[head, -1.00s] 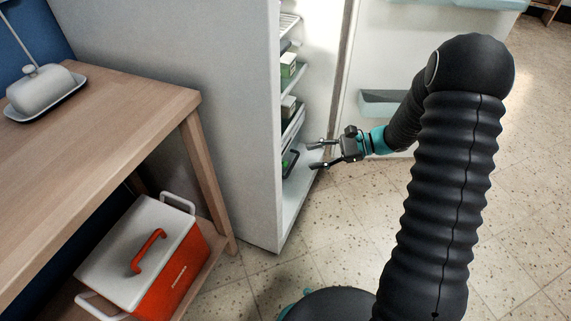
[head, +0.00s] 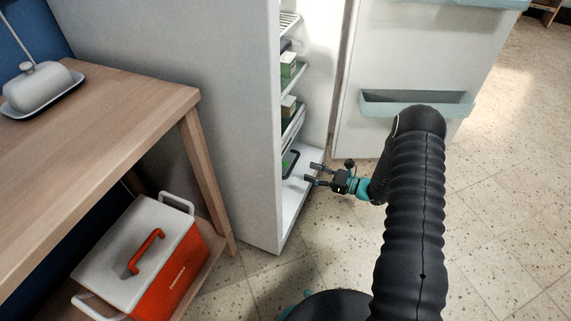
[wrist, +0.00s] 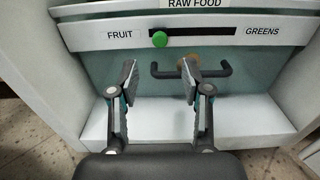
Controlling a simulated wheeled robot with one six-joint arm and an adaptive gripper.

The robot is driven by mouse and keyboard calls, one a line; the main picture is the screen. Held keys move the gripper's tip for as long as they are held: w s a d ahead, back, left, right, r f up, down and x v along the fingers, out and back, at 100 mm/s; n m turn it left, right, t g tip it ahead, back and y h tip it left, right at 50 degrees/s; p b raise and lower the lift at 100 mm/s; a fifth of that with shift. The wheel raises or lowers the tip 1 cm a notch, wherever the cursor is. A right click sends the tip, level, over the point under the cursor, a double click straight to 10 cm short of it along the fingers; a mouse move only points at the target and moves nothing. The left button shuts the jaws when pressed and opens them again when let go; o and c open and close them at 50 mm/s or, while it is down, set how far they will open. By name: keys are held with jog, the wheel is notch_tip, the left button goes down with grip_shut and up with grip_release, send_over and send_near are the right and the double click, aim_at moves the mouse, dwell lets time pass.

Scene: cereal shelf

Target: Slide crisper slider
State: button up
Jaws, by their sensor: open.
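The crisper slider is a round green knob (wrist: 160,39) in the wrist view, at the left, FRUIT end of a dark slot (wrist: 205,31). The slot lies in a white strip marked FRUIT on the left and GREENS on the right. My gripper (wrist: 160,72) is open and empty, its fingertips below the knob in the picture and apart from each other. A dark bar handle (wrist: 222,70) on the crisper drawer front shows behind and beside the fingers. In the head view my gripper (head: 309,173) is at the opening of the fridge, low down.
The fridge side wall (head: 190,90) stands left of the opening. The open fridge door (head: 400,65) with a shelf bin (head: 415,104) stands to the right. A wooden table (head: 110,120) and an orange cooler (head: 170,270) are at the left.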

aim_at(286, 162)
jog(key=x, duration=1)
jog(key=shift+w+a, duration=0.1)
jog(key=shift+a, duration=0.15)
grip_shut()
